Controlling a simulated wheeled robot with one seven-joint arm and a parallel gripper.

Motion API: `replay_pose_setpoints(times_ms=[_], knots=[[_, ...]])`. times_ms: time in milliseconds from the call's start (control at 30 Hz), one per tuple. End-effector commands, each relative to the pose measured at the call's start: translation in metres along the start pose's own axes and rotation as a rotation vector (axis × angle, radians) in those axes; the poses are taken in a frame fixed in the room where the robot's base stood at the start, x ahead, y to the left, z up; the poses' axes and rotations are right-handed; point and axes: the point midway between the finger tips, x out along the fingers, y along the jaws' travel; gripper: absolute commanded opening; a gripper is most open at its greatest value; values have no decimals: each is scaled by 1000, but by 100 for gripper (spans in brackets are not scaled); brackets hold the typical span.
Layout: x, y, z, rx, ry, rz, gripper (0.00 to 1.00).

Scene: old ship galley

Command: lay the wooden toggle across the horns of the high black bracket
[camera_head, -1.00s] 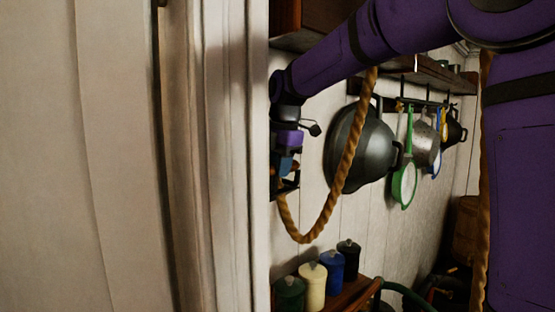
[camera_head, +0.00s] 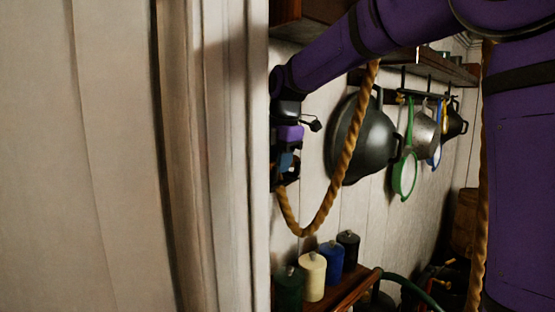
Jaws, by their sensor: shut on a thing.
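My purple arm reaches in from the upper right. My gripper (camera_head: 286,178) is at its far end, partly hidden behind the pale post. A thick tan rope (camera_head: 323,225) runs from just below the gripper, dips in a loop and rises in front of the wok to my arm. The gripper is shut at the rope's end, where the wooden toggle would be. The toggle itself cannot be made out; the post and fingers cover that spot. The high black bracket is not discernible.
A pale post (camera_head: 230,150) fills the left side close by. A dark wok (camera_head: 368,140), a green strainer (camera_head: 405,178) and pots hang on the plank wall. Several lidded jars, including a cream one (camera_head: 312,277), stand on a low wooden shelf (camera_head: 355,290). Another rope (camera_head: 482,190) hangs at right.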

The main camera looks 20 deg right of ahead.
Motion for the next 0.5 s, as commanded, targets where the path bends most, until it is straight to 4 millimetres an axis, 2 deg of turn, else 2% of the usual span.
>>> replay_pose_setpoints(times_ms=[100,133,233,267,500], knots=[[0,0,0,0,0,0,8],[0,0,0,0,0,0,35],[0,0,0,0,0,0,58],[0,0,0,0,0,1,63],[-1,1,0,0,-1,4,63]])
